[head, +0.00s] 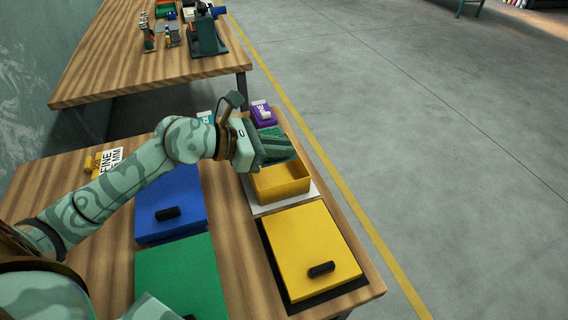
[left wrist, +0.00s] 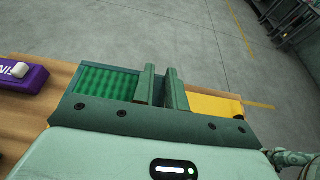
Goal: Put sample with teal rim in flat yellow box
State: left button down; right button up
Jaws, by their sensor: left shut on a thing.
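My left gripper (head: 278,148) reaches in from the left, just over the far edge of the open yellow box (head: 283,188). Nearer stands a flat yellow box with a black handle (head: 310,245), looking closed.
A ribbed green surface (left wrist: 108,82) lies left of the fingers. A purple item (head: 262,112) is beyond it. Blue (head: 170,195) and green (head: 180,270) flat boxes stand left of the yellow ones. The table's right edge is close to the yellow boxes. A second table (head: 130,60) stands behind.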

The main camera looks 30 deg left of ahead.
pick_arm(q)
jog(key=shift+w+a+f+b, duration=0.2)
jog(key=shift+w+f, duration=0.25)
jog(key=shift+f, duration=0.15)
jog(key=shift+w+a+f+b, duration=0.1)
jog(key=shift+w+f+b, duration=0.05)
jog(key=shift+w+f, duration=0.35)
notch_tip(320, 180, down, 4)
jog(key=shift+w+r+b, duration=0.15)
jog(key=shift+b, duration=0.7)
jog(key=shift+r, duration=0.1)
jog(key=shift+f, duration=0.6)
jog(key=c, duration=1.4)
grip_release()
